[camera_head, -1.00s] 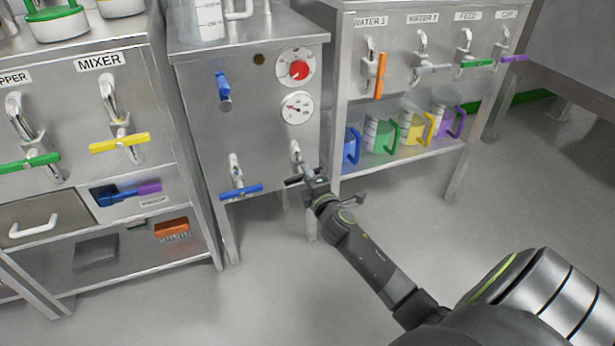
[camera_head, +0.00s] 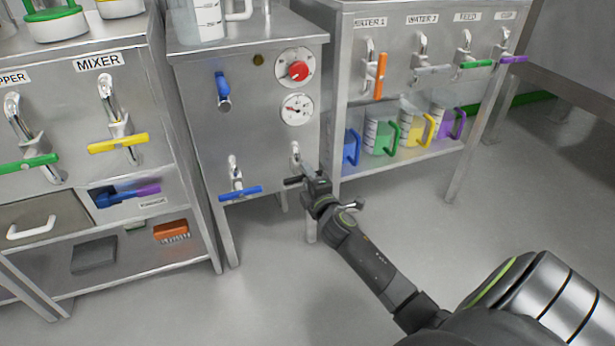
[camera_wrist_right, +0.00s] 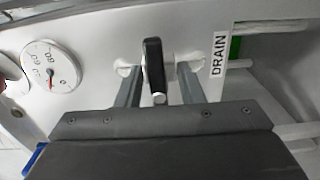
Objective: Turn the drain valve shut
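The drain valve (camera_head: 295,158) is a metal tap low on the right of the steel cabinet front. Its black handle (camera_wrist_right: 153,66) lies parallel to the lettering of the DRAIN label (camera_wrist_right: 218,54) in the right wrist view. My right gripper (camera_wrist_right: 160,82) is open, with one finger on each side of the handle. A gap shows on the right side of the handle; the left finger is very close, and I cannot tell if it touches. In the head view my right gripper (camera_head: 303,184) hides part of the valve. My left gripper is not in view.
A blue-handled tap (camera_head: 240,191) is left of the drain valve. A pressure gauge (camera_head: 297,109) and red knob (camera_head: 298,71) are above. A shelf (camera_head: 400,158) with coloured-handled jugs stands right. The floor (camera_head: 390,220) around my right forearm is clear.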

